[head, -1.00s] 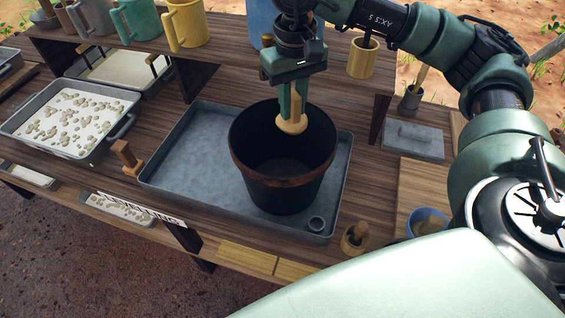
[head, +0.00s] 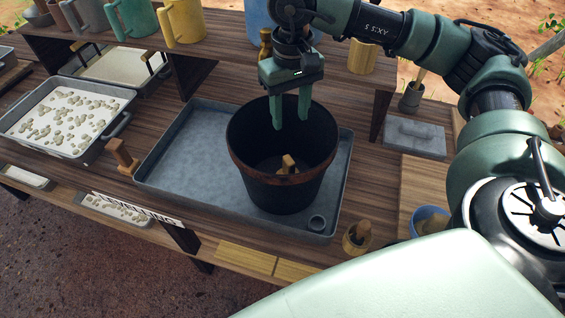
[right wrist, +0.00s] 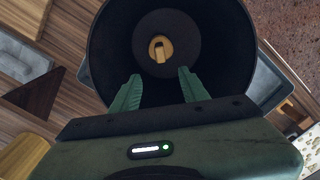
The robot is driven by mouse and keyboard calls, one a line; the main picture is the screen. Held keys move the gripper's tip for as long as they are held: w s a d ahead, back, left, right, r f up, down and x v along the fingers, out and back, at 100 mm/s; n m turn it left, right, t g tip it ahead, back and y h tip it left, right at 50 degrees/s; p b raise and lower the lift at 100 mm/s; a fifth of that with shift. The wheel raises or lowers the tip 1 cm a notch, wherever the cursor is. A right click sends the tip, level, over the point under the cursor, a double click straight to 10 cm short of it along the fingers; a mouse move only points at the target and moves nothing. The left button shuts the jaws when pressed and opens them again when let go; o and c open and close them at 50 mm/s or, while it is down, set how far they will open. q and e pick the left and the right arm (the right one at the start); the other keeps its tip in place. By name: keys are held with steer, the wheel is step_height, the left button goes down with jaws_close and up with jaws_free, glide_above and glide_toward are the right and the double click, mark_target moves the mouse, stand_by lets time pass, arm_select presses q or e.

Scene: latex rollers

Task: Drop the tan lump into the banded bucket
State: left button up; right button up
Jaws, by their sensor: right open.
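The banded bucket (head: 262,182) is black with a rusty brown band round its rim and stands upright in a grey tray. The tan lump (head: 288,165) is inside the bucket, low down, its lower end close behind the front rim. In the right wrist view the lump (right wrist: 160,49) shows near the middle of the bucket's dark floor; I cannot tell whether it has settled. My right gripper (head: 291,124) is open and empty, its fingers pointing down inside the bucket's mouth, above the lump and apart from it. My left gripper is out of view.
The grey tray (head: 190,150) has free room left of the bucket. A raised shelf with several mugs, including a yellow one (head: 184,24), runs behind. A pan of pale lumps (head: 118,127) is at left.

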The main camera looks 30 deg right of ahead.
step_height(320, 180, up, 8)
steer(key=b, duration=0.1)
stand_by(0.4)
steer(key=shift+f, duration=0.15)
